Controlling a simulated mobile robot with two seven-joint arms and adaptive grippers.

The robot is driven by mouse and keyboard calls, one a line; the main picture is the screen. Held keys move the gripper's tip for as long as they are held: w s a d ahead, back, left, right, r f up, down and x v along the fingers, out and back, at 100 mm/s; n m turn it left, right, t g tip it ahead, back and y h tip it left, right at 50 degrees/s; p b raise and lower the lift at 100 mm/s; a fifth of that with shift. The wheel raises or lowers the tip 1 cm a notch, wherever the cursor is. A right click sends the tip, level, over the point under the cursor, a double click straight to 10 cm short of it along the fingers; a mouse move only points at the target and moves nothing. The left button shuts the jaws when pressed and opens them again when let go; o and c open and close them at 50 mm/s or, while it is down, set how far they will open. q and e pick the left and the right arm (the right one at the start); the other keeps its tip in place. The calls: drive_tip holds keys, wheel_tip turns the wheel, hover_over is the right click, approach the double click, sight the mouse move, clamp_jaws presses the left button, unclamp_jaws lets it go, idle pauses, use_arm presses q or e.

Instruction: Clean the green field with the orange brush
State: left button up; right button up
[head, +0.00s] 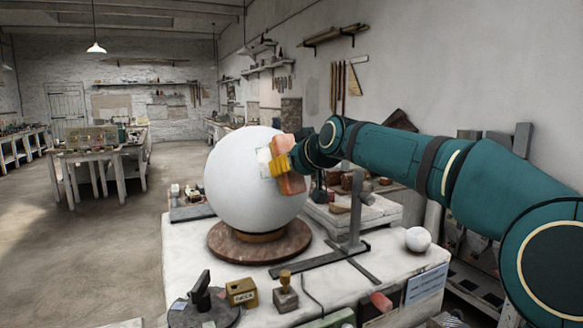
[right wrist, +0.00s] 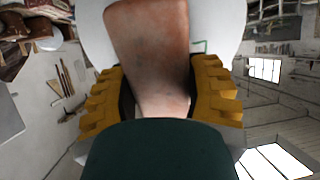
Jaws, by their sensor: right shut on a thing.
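A large white plaster sphere (head: 245,185) rests on a round brown turntable (head: 228,245) on the workbench. The green field shows as a thin green outline (head: 263,156) on the sphere's right side, and part of its edge shows in the right wrist view (right wrist: 200,46). My right gripper (head: 279,166), with yellow fingers, is shut on the orange brush (head: 291,184), a block that fills the middle of the right wrist view (right wrist: 150,45). The brush is at the sphere's right side, beside the field. I cannot tell if it touches the surface. My left gripper is not in view.
On the white workbench (head: 190,262), a metal stand (head: 355,215) rises right of the sphere. A small white ball (head: 418,239) lies farther right. Brass-coloured blocks (head: 241,291) and a dark tool sit at the front.

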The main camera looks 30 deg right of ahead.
drive_tip(key=shift+w+r+p, duration=0.3)
drive_tip(key=shift+r+p, duration=0.3)
drive_tip(key=shift+r, duration=0.05)
drive_tip(key=shift+w+r+p, duration=0.3)
drive_tip(key=shift+r+p, duration=0.3)
drive_tip(key=shift+r, duration=0.05)
drive_tip(key=shift+f, duration=0.2)
drive_tip(key=shift+s+f+b, duration=0.3)
drive_tip(key=shift+f+b, duration=0.35)
drive_tip(key=shift+b, duration=0.15)
drive_tip(key=shift+s+f+b, duration=0.35)
drive_tip(key=shift+f+b, duration=0.25)
drive_tip(key=shift+b, duration=0.2)
drive_tip(key=shift+s+f+b, duration=0.3)
drive_tip(key=shift+f+b, duration=0.35)
drive_tip(key=shift+b, duration=0.15)
drive_tip(key=shift+w+r+p, duration=0.35)
drive_tip(key=shift+r+p, duration=0.35)
drive_tip(key=shift+p, duration=0.1)
drive_tip(key=shift+w+r+p, duration=0.3)
drive_tip(key=shift+r+p, duration=0.4)
drive_tip(key=shift+p, duration=0.05)
drive_tip(key=shift+w+r+p, duration=0.35)
drive_tip(key=shift+r+p, duration=0.35)
drive_tip(key=shift+p, duration=0.1)
drive_tip(key=shift+f, duration=0.1)
